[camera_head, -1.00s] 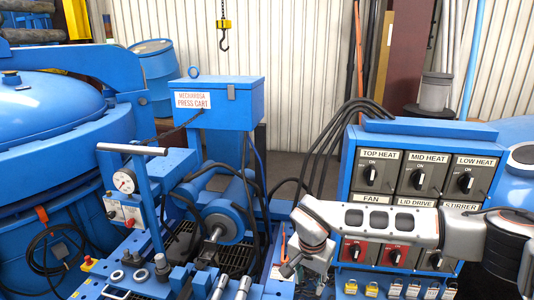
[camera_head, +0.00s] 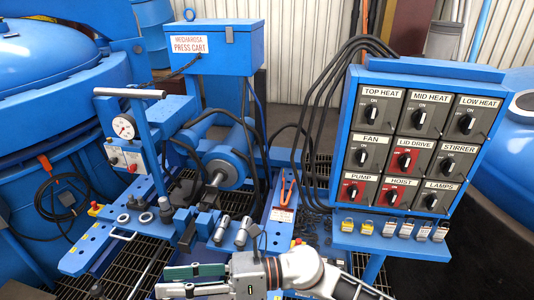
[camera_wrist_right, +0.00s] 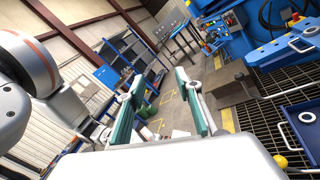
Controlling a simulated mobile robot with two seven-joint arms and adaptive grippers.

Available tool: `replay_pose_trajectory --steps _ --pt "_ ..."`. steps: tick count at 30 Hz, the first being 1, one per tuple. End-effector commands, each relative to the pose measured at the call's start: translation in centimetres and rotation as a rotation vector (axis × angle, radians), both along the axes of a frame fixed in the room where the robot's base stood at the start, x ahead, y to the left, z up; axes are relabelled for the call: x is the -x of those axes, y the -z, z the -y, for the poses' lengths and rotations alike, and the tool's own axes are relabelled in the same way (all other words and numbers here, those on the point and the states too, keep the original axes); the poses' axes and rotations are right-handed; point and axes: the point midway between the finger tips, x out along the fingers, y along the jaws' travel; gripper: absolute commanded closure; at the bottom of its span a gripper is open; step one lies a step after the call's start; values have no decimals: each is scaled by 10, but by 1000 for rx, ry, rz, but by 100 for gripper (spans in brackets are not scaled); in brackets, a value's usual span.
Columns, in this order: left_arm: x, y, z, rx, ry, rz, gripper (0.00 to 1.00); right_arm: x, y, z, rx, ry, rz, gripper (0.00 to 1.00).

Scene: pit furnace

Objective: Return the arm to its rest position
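My right gripper (camera_head: 176,281) shows at the bottom of the head view, with its fingers pointing left. The two teal-padded fingers are apart with nothing between them, so it is open and empty. In the right wrist view the same gripper (camera_wrist_right: 160,82) shows both fingers spread, with open floor beyond them. My right arm (camera_head: 300,270) runs from the gripper to the lower right, below and in front of the control panel. My left gripper is not in the head view.
The control panel (camera_head: 391,165) with labelled knobs stands at right, with several padlocks (camera_head: 391,228) on its ledge. The press cart (camera_head: 215,47) is behind, and a blue bench with steel cylinders (camera_head: 243,230) is close beyond the gripper. A large blue vessel (camera_head: 50,80) stands at left.

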Motion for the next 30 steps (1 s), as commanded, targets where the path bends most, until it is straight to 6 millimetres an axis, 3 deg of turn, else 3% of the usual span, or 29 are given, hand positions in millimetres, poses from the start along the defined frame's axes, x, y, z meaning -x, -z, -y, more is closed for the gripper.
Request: replay_pose_trajectory --steps 4,8,11,15,20,24,27,30 --pt "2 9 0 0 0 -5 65 -35 -11 24 -202 203 -426 65" --pt "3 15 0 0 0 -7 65 -73 6 67 -368 374 -801 65" --pt "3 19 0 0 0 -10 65 -97 39 110 -494 506 -1088 65" --pt "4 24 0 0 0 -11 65 -110 105 177 -670 684 -1474 65" --pt "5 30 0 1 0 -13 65 -93 189 248 -857 864 -1842 65" --pt "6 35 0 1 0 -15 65 -56 257 303 -1016 1009 -2114 65" --pt "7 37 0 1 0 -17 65 -24 296 334 -1119 1098 -2266 65" --pt "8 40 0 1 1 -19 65 4 322 356 -1203 1164 -2374 65"
